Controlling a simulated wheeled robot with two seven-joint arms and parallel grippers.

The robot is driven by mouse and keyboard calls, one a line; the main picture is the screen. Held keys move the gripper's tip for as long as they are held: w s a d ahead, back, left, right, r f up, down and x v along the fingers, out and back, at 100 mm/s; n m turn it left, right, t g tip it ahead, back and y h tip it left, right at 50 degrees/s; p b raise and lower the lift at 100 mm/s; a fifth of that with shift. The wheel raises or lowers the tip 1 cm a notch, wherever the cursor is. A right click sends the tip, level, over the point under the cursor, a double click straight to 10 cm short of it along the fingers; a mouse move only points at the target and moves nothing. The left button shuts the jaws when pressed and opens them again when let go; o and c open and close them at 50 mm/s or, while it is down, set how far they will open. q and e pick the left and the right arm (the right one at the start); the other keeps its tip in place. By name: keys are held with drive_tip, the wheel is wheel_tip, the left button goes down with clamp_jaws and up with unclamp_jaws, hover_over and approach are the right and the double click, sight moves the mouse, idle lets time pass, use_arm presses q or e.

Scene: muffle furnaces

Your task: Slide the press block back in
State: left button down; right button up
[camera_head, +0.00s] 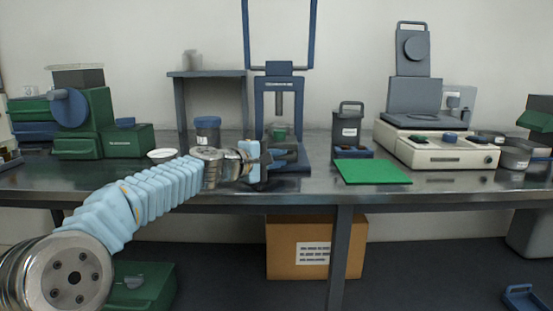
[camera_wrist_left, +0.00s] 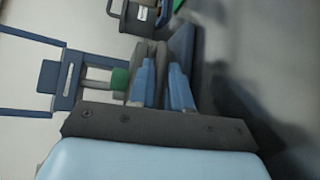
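The press (camera_head: 280,82) is a blue frame with a grey plunger, standing on the bench at the centre. A dark grey block (camera_head: 286,153), which looks like the press block, sits low at its front, below a green part (camera_head: 280,132). My left gripper (camera_head: 262,166) is at the front left of the press base, close to the block. In the left wrist view its two blue-padded fingers (camera_wrist_left: 162,86) are a little apart, with dark grey surfaces between and beyond them. I cannot tell whether they touch the block. The press (camera_wrist_left: 68,78) lies sideways there. My right gripper is not in view.
A green mat (camera_head: 371,172) and a grey canister (camera_head: 347,125) are right of the press. A blue-lidded jar (camera_head: 207,130) and white dish (camera_head: 162,155) stand to the left, behind my arm. A beige instrument (camera_head: 436,150) is farther right. The bench front (camera_head: 300,187) is clear.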

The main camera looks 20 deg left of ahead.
sight(279, 142)
use_arm(q)
drive_tip(key=w+p, duration=0.1)
drive_tip(key=w+a+p, duration=0.1)
drive_tip(key=w, duration=0.1)
drive_tip(key=shift+w+r, duration=0.1)
drive_tip(key=shift+r, duration=0.05)
drive_tip(key=shift+w, duration=0.3)
drive_tip(key=c, duration=1.4)
unclamp_jaws()
drive_tip(key=shift+a, duration=0.1)
